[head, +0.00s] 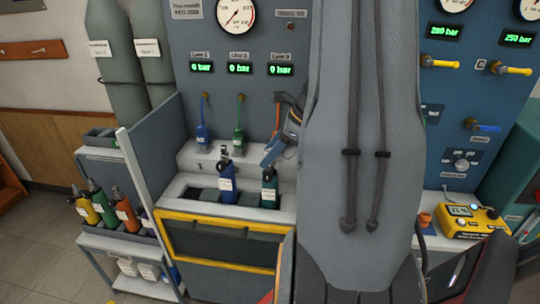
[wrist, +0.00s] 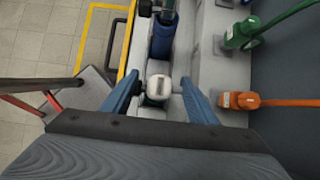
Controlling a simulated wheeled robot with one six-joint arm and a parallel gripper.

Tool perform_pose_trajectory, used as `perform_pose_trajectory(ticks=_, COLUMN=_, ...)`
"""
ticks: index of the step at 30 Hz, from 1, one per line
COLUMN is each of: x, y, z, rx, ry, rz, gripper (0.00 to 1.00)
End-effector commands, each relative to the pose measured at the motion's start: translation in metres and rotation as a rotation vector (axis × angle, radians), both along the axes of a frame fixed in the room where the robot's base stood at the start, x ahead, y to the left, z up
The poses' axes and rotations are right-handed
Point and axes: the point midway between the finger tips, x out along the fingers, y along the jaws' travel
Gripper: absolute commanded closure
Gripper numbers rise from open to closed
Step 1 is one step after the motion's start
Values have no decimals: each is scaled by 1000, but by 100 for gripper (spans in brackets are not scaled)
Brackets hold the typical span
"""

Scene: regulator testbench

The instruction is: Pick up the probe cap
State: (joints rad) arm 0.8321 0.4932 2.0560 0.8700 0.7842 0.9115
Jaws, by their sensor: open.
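A small orange piece (head: 425,219) stands on the bench at the right of the head view, left of the yellow meter (head: 474,221). It may be the probe cap, but it is too small to be sure. My gripper (head: 275,155) is far to its left, above the dark green bottle (head: 269,190) in the bench trough. In the wrist view my gripper (wrist: 160,82) is open, with its blue fingers apart on either side of a pale rounded top (wrist: 158,86). I cannot tell whether they touch it. My arm hides much of the bench middle.
A blue bottle (head: 227,186) stands in the trough beside the green one. Green (wrist: 243,33) and orange (wrist: 240,100) hose connectors are close to my gripper's right. A yellow-edged front panel (head: 222,245) bounds the bench. A cart with several coloured bottles (head: 103,208) stands at left.

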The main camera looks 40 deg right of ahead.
Motion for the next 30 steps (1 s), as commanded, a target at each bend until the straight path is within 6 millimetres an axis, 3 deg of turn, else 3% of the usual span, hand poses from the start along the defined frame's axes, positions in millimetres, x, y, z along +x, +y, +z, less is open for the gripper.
perform_pose_trajectory(ticks=5, x=0, y=0, z=0, rx=0, ry=0, rz=0, gripper=50)
perform_pose_trajectory(ticks=12, x=0, y=0, z=0, rx=0, ry=0, rz=1, gripper=91)
perform_pose_trajectory(ticks=14, x=0, y=0, z=0, rx=0, ry=0, rz=1, gripper=96)
perform_pose_trajectory(ticks=23, x=1, y=-1, z=9, rx=-2, ry=-3, rz=1, gripper=96)
perform_pose_trajectory(ticks=30, x=1, y=-1, z=50, rx=-6, ry=-5, rz=2, gripper=96)
